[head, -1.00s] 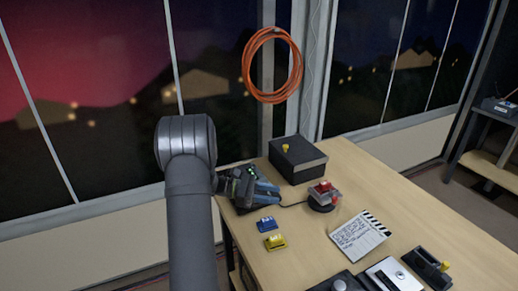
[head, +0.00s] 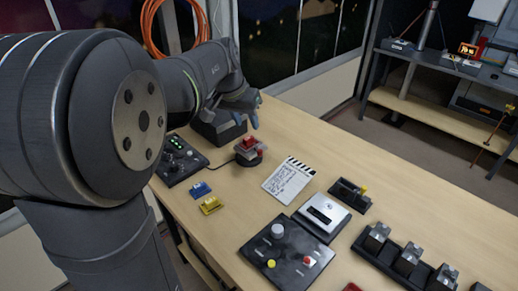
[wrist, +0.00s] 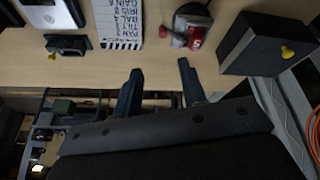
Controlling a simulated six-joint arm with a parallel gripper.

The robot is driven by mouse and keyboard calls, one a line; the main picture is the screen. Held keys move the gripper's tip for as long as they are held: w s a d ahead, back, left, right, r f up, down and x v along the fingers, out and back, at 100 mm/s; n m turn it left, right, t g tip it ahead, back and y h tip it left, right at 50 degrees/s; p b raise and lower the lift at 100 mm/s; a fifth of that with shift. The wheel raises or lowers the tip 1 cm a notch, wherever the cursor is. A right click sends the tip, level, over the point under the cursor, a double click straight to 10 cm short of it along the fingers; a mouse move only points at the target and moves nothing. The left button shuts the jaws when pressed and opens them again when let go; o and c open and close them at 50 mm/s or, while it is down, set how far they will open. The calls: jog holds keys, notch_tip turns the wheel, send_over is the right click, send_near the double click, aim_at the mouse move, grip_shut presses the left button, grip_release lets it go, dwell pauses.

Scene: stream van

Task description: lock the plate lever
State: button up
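A red-and-grey clamp-like device (head: 249,150) with a red lever part sits on a round dark base on the table. It fits the plate lever best; I cannot tell whether it is locked. In the wrist view the device (wrist: 190,28) lies beyond the fingertips, slightly right of centre. My gripper (head: 250,112) is above the table behind the device, beside the black box. In the wrist view my gripper (wrist: 158,66) has its two fingers apart with nothing between them.
A black box (head: 218,128) with a yellow knob (wrist: 287,52) in the wrist view stands close by. A clapperboard (head: 288,180), a control panel (head: 288,250), a yellow-knobbed holder (head: 350,195) and blue (head: 201,189) and yellow (head: 210,204) pieces lie around. Table right of the clapperboard is partly clear.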

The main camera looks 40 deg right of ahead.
jog(key=r, duration=0.1)
send_near(260, 151)
jog(key=shift+m+t, duration=0.3)
jog(key=shift+m, duration=0.1)
jog(key=x, duration=0.8)
jog(key=shift+s+d+f, duration=0.15)
jog(key=shift+f, duration=0.2)
jog(key=shift+c, duration=0.2)
grip_shut()
